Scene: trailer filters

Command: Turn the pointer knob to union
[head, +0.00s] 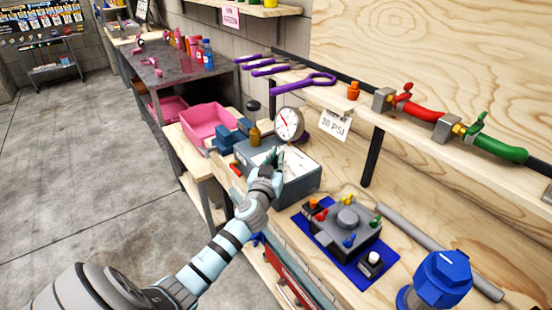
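My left gripper (276,160) is over the top of a grey box (302,186) with a white top panel. The gripper is small and partly blends with the panel, so I cannot tell whether its fingers are open or touching anything. No pointer knob or "union" label can be made out on the box; the gripper hides part of its top. My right gripper is not in view.
A round gauge (289,124) stands behind the box, near a "20 PSI" sign (335,124). A pink bin (207,121) is at the left. A grey rod (440,250) lies behind the mat.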

